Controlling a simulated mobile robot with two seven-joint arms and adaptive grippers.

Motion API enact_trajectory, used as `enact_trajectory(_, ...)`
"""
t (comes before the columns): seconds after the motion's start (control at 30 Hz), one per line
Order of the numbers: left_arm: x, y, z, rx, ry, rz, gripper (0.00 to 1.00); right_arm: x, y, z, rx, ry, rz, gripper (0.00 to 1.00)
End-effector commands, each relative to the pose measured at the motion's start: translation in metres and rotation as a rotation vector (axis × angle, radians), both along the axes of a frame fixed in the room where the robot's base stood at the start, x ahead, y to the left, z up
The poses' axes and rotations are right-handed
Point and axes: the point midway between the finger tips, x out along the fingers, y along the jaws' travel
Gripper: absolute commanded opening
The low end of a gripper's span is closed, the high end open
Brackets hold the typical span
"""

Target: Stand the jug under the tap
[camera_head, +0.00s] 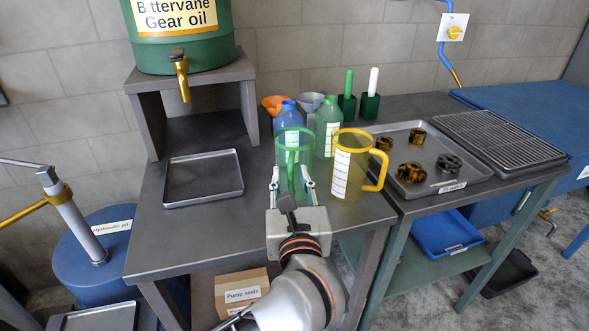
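A brass tap (182,75) points down from the green gear oil drum (185,42). A shallow grey tray (203,201) lies on the bench in front of the drum's stand. Two clear jugs stand upright on the bench: a green jug (294,137) and, right of it, a yellow jug (348,165) with its handle to the right. The green jug's handle faces me. My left gripper (291,178) is open at the green jug, its fingers spread either side of the handle. I cannot tell whether they touch. The gripper hides the jug's base. My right gripper is not in view.
A blue bottle (289,122), a green bottle (328,122) and funnels (310,101) stand close behind the jugs. A metal parts tray (392,133) is to the right. The dark stand (195,88) rises behind the shallow tray. The bench between tray and green jug is clear.

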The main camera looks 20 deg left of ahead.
Motion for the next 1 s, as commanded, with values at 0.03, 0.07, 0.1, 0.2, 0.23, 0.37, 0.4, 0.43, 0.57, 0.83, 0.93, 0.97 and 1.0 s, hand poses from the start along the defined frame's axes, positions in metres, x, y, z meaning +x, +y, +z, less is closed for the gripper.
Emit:
enact_trajectory(0.03, 0.003, 0.002, 0.000, 0.001, -0.001, 0.000, 0.28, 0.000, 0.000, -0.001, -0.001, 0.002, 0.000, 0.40)
enact_trajectory(0.07, 0.004, 0.002, 0.000, 0.000, 0.000, 0.000, 0.28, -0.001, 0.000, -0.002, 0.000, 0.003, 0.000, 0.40)
enact_trajectory(0.1, 0.005, 0.003, 0.000, 0.000, 0.000, 0.001, 0.28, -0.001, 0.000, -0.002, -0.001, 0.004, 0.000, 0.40)
enact_trajectory(0.2, 0.006, 0.003, 0.000, -0.001, 0.001, 0.000, 0.28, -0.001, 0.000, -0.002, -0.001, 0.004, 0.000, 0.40)
enact_trajectory(0.23, 0.006, 0.003, 0.000, -0.001, 0.001, 0.000, 0.28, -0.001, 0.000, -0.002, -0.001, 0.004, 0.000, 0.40)
enact_trajectory(0.37, 0.005, 0.003, 0.000, -0.001, 0.001, 0.000, 0.12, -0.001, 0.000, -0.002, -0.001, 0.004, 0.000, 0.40)
enact_trajectory(0.4, 0.005, 0.003, 0.000, -0.001, 0.000, 0.000, 0.02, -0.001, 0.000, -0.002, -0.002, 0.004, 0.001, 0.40)
enact_trajectory(0.43, 0.005, 0.003, 0.000, -0.001, 0.000, 0.000, 0.00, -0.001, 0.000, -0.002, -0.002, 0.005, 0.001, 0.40)
enact_trajectory(0.57, 0.005, 0.002, 0.000, -0.001, 0.000, 0.000, 0.00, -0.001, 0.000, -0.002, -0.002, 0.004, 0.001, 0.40)
enact_trajectory(0.83, 0.005, 0.002, 0.002, -0.001, -0.001, 0.000, 0.00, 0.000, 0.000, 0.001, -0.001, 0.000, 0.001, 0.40)
enact_trajectory(0.93, 0.005, 0.003, 0.008, 0.000, -0.004, 0.001, 0.00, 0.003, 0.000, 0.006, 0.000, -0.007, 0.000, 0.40)
enact_trajectory(0.97, 0.005, 0.003, 0.011, 0.000, -0.004, 0.001, 0.00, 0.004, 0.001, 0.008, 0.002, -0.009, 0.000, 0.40)
enact_trajectory(1.0, 0.005, 0.003, 0.015, 0.000, -0.007, 0.001, 0.00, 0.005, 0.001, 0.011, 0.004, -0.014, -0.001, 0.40)
